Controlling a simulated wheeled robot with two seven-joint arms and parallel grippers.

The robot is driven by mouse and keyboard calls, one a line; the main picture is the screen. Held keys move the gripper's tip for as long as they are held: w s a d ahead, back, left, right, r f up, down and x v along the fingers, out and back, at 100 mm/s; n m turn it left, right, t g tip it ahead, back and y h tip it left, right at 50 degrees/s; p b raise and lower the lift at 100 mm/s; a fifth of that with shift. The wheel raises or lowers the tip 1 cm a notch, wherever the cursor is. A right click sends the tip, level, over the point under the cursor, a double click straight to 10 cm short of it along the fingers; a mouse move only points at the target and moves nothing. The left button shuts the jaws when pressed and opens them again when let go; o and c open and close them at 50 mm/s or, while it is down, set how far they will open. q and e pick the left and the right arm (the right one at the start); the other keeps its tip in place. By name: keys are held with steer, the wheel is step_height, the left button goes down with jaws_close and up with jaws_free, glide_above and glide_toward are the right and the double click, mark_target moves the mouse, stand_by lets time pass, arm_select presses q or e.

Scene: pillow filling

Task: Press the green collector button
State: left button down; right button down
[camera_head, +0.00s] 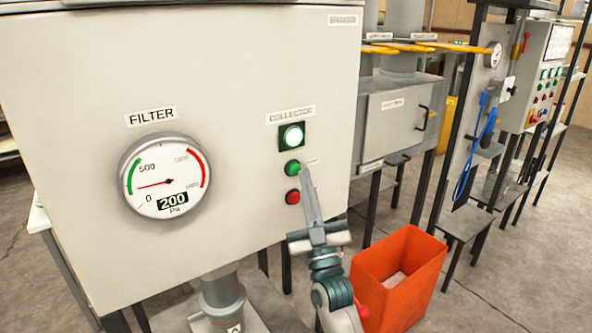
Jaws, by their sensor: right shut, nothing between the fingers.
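The green collector button (292,168) is on the front of the pale grey cabinet (235,60), below the square green lamp (291,136) under the "COLLECTOR" label. The lamp glows bright. A red button (292,197) sits just below the green one. My right gripper (304,172) is shut and empty, pointing up toward the panel. Its fingertips are at the lower right edge of the green button; I cannot tell whether they touch it. The left gripper is not in view.
A round filter gauge (165,177) reading 200 Pa is left on the cabinet. An orange bin (398,275) stands on the floor to the right of my right arm. Further right are a grey machine (392,118) and a control panel (548,75). Concrete floor lies between.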

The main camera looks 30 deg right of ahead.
steer(key=s+p, duration=0.1)
steer(key=s, duration=0.4)
steer(key=shift+d, duration=0.2)
stand_by(0.5)
stand_by(0.6)
